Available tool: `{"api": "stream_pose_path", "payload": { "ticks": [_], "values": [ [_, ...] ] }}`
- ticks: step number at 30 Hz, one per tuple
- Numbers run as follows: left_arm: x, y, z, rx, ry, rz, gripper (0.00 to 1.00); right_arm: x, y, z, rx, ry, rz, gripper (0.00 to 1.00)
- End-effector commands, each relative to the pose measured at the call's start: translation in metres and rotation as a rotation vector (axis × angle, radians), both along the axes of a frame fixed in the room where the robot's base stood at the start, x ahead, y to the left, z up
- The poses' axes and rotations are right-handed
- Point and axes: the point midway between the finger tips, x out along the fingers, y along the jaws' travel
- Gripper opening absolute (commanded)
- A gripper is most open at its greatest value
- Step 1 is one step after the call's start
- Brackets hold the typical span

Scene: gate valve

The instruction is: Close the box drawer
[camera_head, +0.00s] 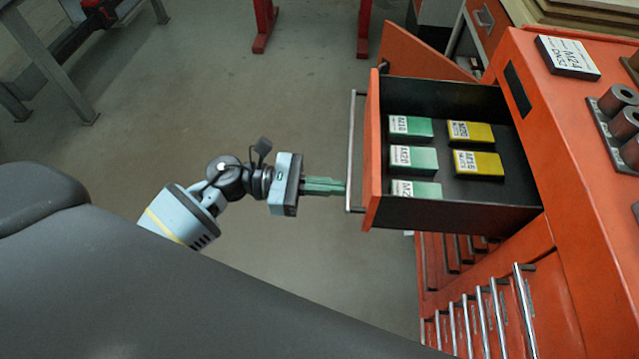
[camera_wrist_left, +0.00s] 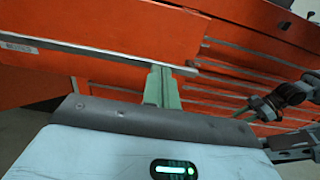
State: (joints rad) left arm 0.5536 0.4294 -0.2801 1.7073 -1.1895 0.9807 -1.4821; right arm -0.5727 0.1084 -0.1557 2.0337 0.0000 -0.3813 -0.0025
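The open box drawer (camera_head: 460,213) sticks out to the left from the orange cabinet. It has an orange front (camera_head: 371,150), black inner walls and a metal bar handle (camera_head: 354,150). Green and yellow labelled boxes lie inside it. My left gripper (camera_head: 343,187) is at the handle's lower part, with its green fingers close together and pointing at the bar. In the left wrist view the fingertips (camera_wrist_left: 163,68) meet the bar handle (camera_wrist_left: 100,57); I cannot tell whether they touch it.
Below the open drawer are several shut orange drawers with bar handles (camera_head: 500,305). On the cabinet top (camera_head: 570,130) lie a white-labelled box (camera_head: 567,56) and a holder with grey cylinders (camera_head: 622,120). A metal table frame (camera_head: 50,65) stands at upper left.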

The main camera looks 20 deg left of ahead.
Motion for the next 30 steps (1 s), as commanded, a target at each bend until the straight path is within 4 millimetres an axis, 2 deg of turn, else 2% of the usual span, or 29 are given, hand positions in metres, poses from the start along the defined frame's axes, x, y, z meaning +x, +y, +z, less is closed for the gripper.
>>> {"api": "stream_pose_path", "payload": {
  "ticks": [5, 21, 30],
  "values": [
    [0.011, -0.039, 0.000, -0.006, -0.003, -0.004, 0.00, -0.002, 0.000, -0.008, 0.000, 0.008, 0.000, 0.36],
    [0.051, -0.182, 0.000, -0.004, -0.001, -0.004, 0.00, 0.000, 0.001, -0.027, 0.002, 0.011, 0.000, 0.36],
    [0.069, -0.243, -0.001, -0.002, -0.001, -0.002, 0.00, -0.002, 0.000, -0.039, 0.000, 0.019, 0.004, 0.36]
  ]
}}
